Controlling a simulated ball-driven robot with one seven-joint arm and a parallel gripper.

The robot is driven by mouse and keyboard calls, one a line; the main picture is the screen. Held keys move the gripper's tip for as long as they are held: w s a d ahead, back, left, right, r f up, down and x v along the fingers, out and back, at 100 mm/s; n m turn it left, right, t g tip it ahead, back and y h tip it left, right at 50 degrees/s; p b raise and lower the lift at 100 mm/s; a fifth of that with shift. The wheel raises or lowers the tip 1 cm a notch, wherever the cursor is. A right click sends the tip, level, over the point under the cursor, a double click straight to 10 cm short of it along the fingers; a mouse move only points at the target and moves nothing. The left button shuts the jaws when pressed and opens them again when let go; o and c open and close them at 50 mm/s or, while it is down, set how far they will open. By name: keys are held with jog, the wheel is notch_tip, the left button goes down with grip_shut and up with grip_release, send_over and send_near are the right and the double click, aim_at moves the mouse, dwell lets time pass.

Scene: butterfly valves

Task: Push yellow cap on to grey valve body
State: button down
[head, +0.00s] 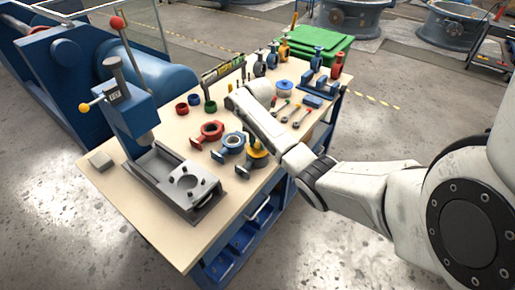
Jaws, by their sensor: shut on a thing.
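The yellow cap (257,152) shows as a small yellow patch on the dark grey valve body (257,163), near the bench's front right edge. I cannot tell how far the cap is seated. The dark end of my gripper (250,139) shows only as a narrow piece at the cap. The gripper is shut on the cap; its fingers are mostly hidden.
A blue valve body (232,143) and a red valve body (209,132) stand to the left. A blue press (128,105) with a grey fixture (178,184) is further left. Wrenches (290,112), a blue-topped part (284,87) and a green bin (318,44) lie behind.

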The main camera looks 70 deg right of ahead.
aim_at(258, 144)
jog(key=shift+f+b, duration=0.5)
jog(key=shift+f, duration=0.45)
dwell(1.1)
jog(key=shift+r+p, duration=0.25)
jog(key=shift+p, duration=0.1)
dwell(0.6)
jog(key=c, duration=0.8)
grip_release()
notch_tip(258, 144, up, 7)
jog(key=p, duration=0.7)
jog(key=shift+s+f, duration=0.1)
jog(key=shift+s, duration=0.05)
